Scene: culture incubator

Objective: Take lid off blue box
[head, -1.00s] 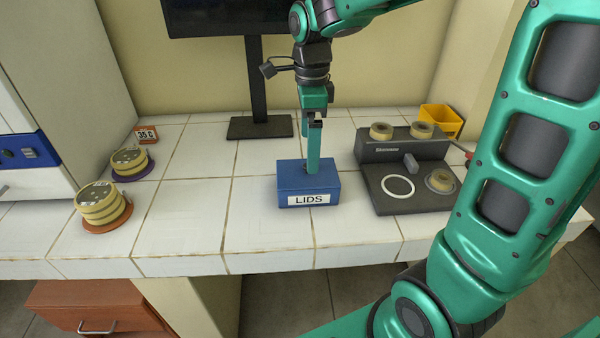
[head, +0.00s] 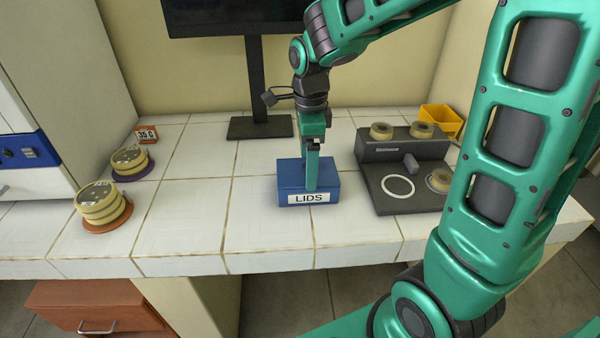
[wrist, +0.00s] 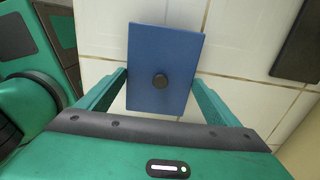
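The blue box (head: 288,188), labelled LIDS, stands on the tiled counter in the middle of the head view. My gripper (head: 312,182) points down at the box. I cannot tell whether the fingertips touch the box sides.
A dark grey device (head: 405,147) stands close to the box's right, with round tan dishes on it. A yellow bin (head: 441,119) is behind it. Dish stacks (head: 101,205) sit at the left. A monitor stand (head: 260,127) is behind. Tiles left of the box are clear.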

